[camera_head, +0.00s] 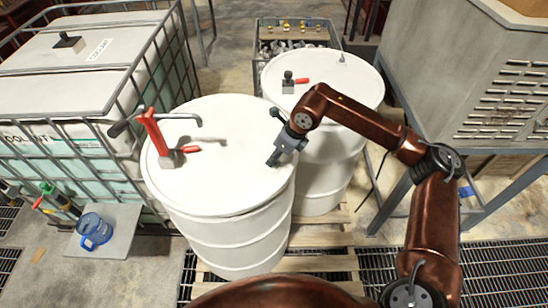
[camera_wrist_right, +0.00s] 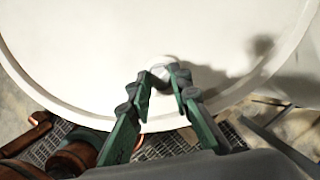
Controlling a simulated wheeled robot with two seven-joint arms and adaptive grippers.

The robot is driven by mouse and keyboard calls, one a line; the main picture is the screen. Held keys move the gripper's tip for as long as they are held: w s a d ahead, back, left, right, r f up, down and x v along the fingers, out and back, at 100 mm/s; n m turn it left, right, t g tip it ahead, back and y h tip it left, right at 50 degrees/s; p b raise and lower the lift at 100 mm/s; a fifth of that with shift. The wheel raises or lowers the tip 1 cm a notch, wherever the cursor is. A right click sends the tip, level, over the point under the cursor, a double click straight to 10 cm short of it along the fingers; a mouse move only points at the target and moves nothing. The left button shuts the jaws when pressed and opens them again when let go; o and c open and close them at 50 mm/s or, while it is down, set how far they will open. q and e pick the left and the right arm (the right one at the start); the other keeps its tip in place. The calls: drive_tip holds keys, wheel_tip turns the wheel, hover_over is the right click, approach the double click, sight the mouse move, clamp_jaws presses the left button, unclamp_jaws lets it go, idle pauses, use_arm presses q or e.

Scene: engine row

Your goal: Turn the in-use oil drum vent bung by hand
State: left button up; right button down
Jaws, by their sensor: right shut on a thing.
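The in-use oil drum (camera_head: 225,120) is the white drum in the middle of the head view, with a red hand pump (camera_head: 156,138) on its lid. My right gripper (camera_head: 275,160) reaches down to the right edge of that lid. In the right wrist view, my right gripper (camera_wrist_right: 162,78) has its fingertips shut around a small pale round bung (camera_wrist_right: 162,72) near the drum's rim. In the head view the gripper hides the bung. Whether the bung has turned cannot be told. My left gripper is not in view.
A second white drum (camera_head: 325,75) stands behind to the right. A caged white tank (camera_head: 75,85) stands at the left, and a grey louvred enclosure (camera_head: 480,90) at the right. A blue jug (camera_head: 94,230) sits on a low stand. The lid's middle is clear.

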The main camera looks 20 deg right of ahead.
drive_tip(key=c, duration=1.8)
unclamp_jaws()
drive_tip(key=shift+o, duration=0.2)
drive_tip(key=v, duration=1.2)
